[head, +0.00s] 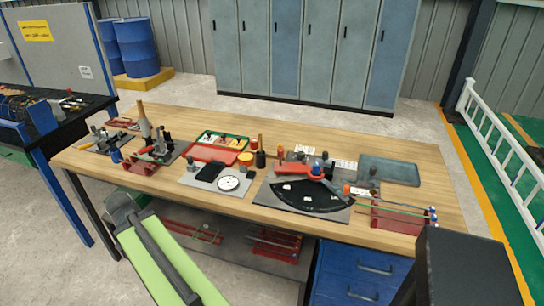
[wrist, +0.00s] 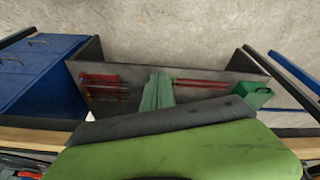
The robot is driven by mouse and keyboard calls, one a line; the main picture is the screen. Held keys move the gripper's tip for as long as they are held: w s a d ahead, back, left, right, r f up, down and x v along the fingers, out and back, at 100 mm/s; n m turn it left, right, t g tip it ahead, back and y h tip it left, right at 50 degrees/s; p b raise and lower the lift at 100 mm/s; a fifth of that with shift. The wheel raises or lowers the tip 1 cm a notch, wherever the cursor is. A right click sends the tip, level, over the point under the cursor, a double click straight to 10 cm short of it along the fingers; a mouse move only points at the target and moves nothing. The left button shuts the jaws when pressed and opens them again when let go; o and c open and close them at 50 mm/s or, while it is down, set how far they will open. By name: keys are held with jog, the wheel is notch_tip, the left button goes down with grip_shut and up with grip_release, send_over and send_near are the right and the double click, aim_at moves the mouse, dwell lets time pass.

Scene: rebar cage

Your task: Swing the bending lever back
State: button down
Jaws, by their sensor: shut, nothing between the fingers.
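A bending station sits right of centre on the bench in the head view, with a black fan-shaped plate (head: 303,197) on a grey base. My gripper (wrist: 158,88) shows in the wrist view as two green fingers together, shut and empty, in front of the bench's lower shelf. In the head view my arm is at the lower left, well apart from the lever.
Red racks lie on the lower shelf (wrist: 210,78). Blue drawers (head: 355,275) stand under the right side.

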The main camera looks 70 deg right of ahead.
jog(key=s+d+r+m+g+h+p, duration=0.1)
jog(key=s+d+r+m+p, duration=0.2)
jog(key=s+d+r+m, duration=0.45)
jog(key=s+d+r+m+g+h+p, duration=0.1)
jog(key=s+d+r+m+h+p, duration=0.2)
jog(key=s+d, duration=0.8)
jog(key=s+d+r+m+g+p, duration=0.1)
jog(key=s+d+r+m+p, duration=0.1)
jog(key=s+d+r+m, duration=0.65)
jog(key=shift+n, duration=0.8)
jog(key=b+x, duration=0.2)
jog(key=x, duration=0.2)
jog(key=w+b+x, duration=0.1)
jog(key=b+x, duration=0.2)
jog(key=x, duration=0.2)
jog(key=w+b+x, duration=0.1)
jog(key=b+x, duration=0.1)
jog(key=x, duration=0.2)
jog(key=shift+f+b, duration=0.35)
jog(key=shift+f, duration=0.3)
jog(key=d, duration=0.2)
jog(key=w+d, duration=0.1)
jog(key=shift+w+d+r+p, duration=0.1)
jog(key=shift+d+r+p, duration=0.25)
jog(key=shift+d+p, duration=0.05)
